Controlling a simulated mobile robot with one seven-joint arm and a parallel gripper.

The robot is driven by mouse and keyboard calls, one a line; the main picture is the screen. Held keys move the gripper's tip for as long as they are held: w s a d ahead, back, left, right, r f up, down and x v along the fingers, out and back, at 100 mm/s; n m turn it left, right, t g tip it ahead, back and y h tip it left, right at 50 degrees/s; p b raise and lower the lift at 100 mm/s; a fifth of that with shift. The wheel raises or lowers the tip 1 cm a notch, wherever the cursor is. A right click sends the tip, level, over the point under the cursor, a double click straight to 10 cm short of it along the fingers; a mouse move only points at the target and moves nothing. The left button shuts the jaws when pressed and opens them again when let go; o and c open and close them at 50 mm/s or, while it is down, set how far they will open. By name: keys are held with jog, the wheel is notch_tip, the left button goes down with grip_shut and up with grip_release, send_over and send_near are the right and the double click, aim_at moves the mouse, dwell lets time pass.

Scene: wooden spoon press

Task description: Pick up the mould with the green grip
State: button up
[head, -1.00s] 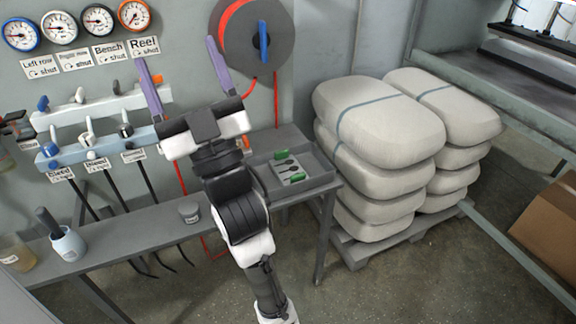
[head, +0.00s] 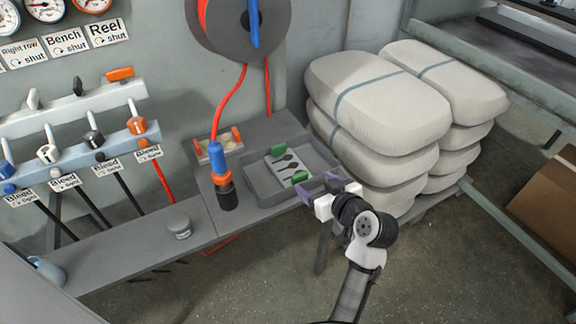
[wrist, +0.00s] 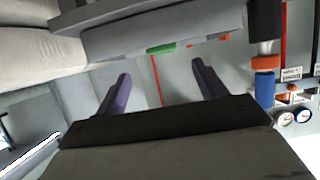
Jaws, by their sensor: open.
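The mould (head: 289,165) is a pale plate with two dark spoon-shaped hollows and a green grip at each end (head: 278,150). It lies flat in a shallow grey tray (head: 262,193) on the bench. My gripper (head: 315,182) has two purple fingers, spread apart and empty. In the head view it overlaps the tray's right front corner, to the right of the mould; its height over the tray is unclear. In the wrist view, a green piece of the mould (wrist: 162,48) shows beyond the open fingers (wrist: 160,70); the rest is largely hidden.
Left of the tray stands a blue and orange hose nozzle (head: 222,178). Behind it is a piece with orange grips (head: 203,150). A small grey pot (head: 178,226) stands further left on the bench. Stacked pale sacks (head: 385,110) are close on the right.

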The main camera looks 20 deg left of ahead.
aim_at(300, 173)
jog(key=x, duration=0.5)
jog(key=shift+w+a+p, duration=0.15)
jog(key=shift+a+p, duration=0.05)
jog(key=shift+p, duration=0.15)
jog(key=shift+p+x, duration=0.9)
jog(key=shift+x, duration=1.9)
jog(key=shift+f, duration=0.15)
jog(key=shift+s, duration=0.25)
jog(key=c, duration=1.5)
grip_shut()
